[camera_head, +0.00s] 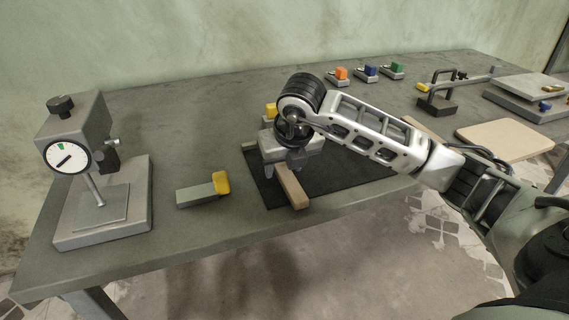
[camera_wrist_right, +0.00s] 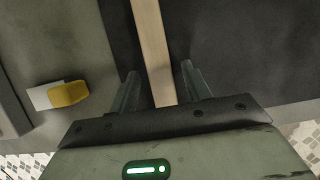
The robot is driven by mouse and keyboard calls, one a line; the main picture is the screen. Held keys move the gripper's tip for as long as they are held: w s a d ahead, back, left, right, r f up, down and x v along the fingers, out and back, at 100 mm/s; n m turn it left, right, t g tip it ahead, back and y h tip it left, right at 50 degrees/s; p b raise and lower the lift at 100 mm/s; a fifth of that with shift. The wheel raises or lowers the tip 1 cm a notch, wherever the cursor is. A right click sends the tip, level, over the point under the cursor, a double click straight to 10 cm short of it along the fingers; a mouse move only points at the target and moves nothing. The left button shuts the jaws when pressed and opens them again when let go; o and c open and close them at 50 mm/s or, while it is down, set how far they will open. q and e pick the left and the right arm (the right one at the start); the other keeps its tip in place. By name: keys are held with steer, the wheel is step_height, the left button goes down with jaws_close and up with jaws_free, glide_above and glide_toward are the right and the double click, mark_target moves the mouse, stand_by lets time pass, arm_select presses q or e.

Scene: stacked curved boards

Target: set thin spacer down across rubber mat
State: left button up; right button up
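The thin spacer, a light wooden strip (camera_head: 292,188), lies near the left end of the black rubber mat (camera_head: 345,173), running from back to front across it. Its near end reaches about the mat's front edge, and its far part is hidden under my right gripper in the head view. My right gripper (camera_head: 283,176) is over the strip, pointing down. In the right wrist view the strip (camera_wrist_right: 152,50) passes between the two fingers (camera_wrist_right: 159,72), with a visible gap on each side, over the dark mat (camera_wrist_right: 230,60). My left gripper is not in view.
A grey block with a yellow end (camera_head: 203,190) lies left of the mat. A dial gauge on a stand (camera_head: 80,165) is at far left. A pale board (camera_head: 505,138) lies to the right.

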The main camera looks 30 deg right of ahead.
steer(key=shift+r, duration=0.1)
steer(key=v, duration=1.2)
steer(key=shift+s, duration=0.15)
